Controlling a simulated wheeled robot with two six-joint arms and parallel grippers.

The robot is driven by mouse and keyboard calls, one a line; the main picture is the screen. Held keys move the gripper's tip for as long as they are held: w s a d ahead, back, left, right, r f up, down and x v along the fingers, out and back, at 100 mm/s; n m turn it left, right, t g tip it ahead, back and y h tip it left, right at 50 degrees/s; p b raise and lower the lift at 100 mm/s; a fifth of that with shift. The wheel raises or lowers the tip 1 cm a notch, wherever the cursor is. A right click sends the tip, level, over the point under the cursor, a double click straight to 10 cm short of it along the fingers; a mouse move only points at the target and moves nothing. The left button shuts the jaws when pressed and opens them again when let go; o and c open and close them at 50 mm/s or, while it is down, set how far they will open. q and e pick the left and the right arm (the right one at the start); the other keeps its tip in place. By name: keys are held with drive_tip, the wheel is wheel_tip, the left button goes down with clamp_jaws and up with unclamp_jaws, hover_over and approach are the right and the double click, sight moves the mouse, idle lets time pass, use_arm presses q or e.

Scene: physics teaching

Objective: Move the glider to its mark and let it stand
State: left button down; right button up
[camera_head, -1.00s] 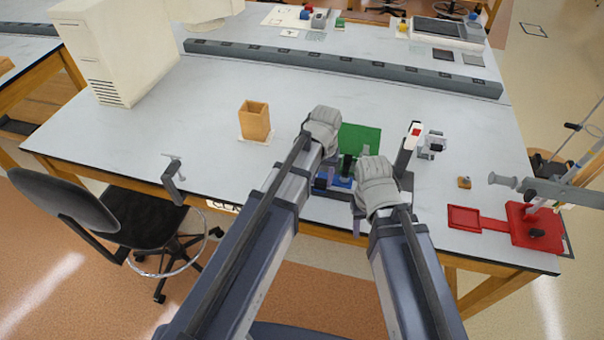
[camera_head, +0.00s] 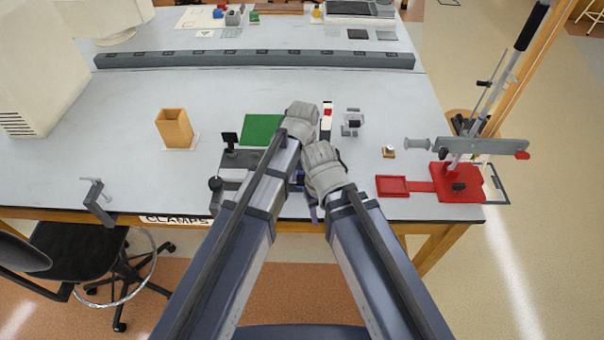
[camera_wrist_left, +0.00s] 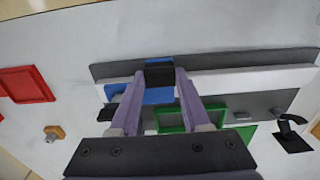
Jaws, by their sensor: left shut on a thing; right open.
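The glider (camera_wrist_left: 159,95), blue with a black upper block, sits at the long grey-and-white track (camera_wrist_left: 250,80) in the left wrist view. My left gripper (camera_wrist_left: 160,75) is shut on the black block, one purple finger on each side. In the head view my left gripper (camera_head: 301,120) and forearm hide most of the glider and track. A green frame (camera_wrist_left: 188,128) lies beside the track in the wrist view; I cannot tell if it is the mark. My right gripper (camera_head: 318,195) is open, close in front of the left one; its fingertips are mostly hidden.
A red-based stand (camera_head: 456,183) with a red tray (camera_head: 392,186) is at right. A wooden box (camera_head: 174,128) is at left. A long grey rail (camera_head: 250,60) crosses behind.

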idle(0.3)
use_arm(q)
drive_tip(key=shift+c, duration=1.8)
unclamp_jaws()
wheel_tip(320, 180, up, 8)
drive_tip(key=p, duration=0.8)
drive_tip(key=shift+f, duration=0.1)
